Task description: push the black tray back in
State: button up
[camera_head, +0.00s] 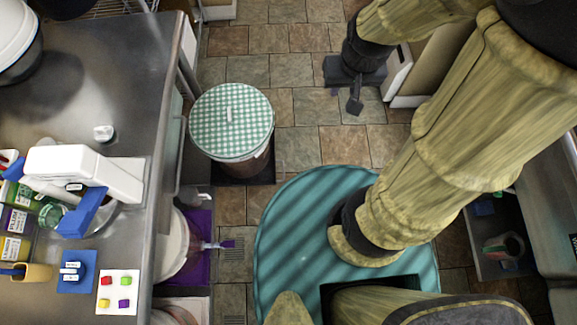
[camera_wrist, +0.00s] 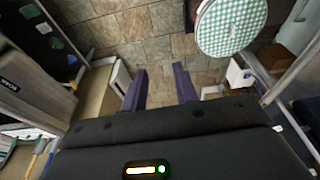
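The black tray (camera_head: 262,172) shows in the head view as a dark corner on the tiled floor beside the steel counter. A bucket (camera_head: 240,166) with a green-and-white checked cloth cover (camera_head: 232,122) stands on it and hides most of it. The cover also shows at the top of the wrist view (camera_wrist: 230,24). My gripper (camera_head: 355,101) is to the right of the bucket and farther up the picture, apart from it, over the floor. In the wrist view my gripper (camera_wrist: 160,87) has its two purple-grey fingers spread with nothing between them.
The counter (camera_head: 130,60) bounds the left side. A pale open-fronted cabinet (camera_head: 420,70) stands right of my gripper. Bare tiles (camera_head: 300,100) lie between gripper and bucket.

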jog(key=shift+f, duration=0.1)
jog(key=w+d+f+n+y+b, duration=0.1)
jog(key=w+f+n+y+b, duration=0.2)
jog(key=f+n+b, duration=0.9)
jog(key=w+d+f+n+g+y+b, duration=0.1)
jog(key=w+f+n+y+b, duration=0.3)
jog(key=f+b, duration=1.8)
jog(key=w+d+f+n+g+y+b, duration=0.1)
jog(key=w+f+n+y+b, duration=0.3)
jog(key=f+n+b, duration=1.3)
notch_tip(320, 180, down, 29)
jog(key=n+y, duration=0.2)
jog(key=y, duration=0.2)
jog(key=shift+w+d+n+y+b, duration=0.25)
jog(key=shift+n+y+b, duration=0.05)
jog(key=shift+b, duration=0.05)
